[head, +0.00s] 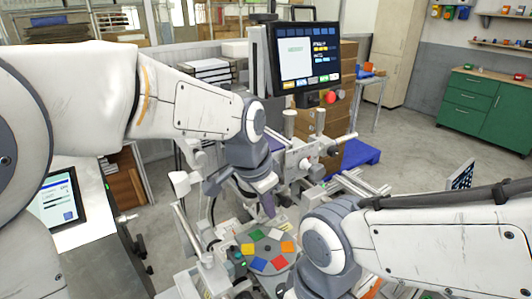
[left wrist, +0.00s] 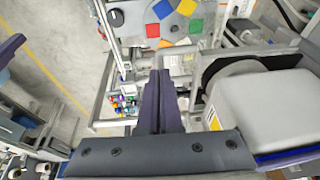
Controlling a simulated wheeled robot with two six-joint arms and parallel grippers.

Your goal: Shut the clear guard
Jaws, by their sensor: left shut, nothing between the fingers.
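My left gripper (head: 268,207) points down above the machine, behind the disc with coloured squares (head: 267,249). Its dark fingers are together with nothing between them, as the left wrist view (left wrist: 162,100) also shows. I cannot clearly make out the clear guard in either view, nor tell whether it is open or shut. My right arm reaches in from the right across the front of the machine; its gripper does not show.
A monitor (head: 305,57) with a red button below it stands behind the machine. A tablet (head: 55,200) is on the counter at left. A green cabinet (head: 485,105) is at the back right, with open floor before it. Metal rails surround the disc.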

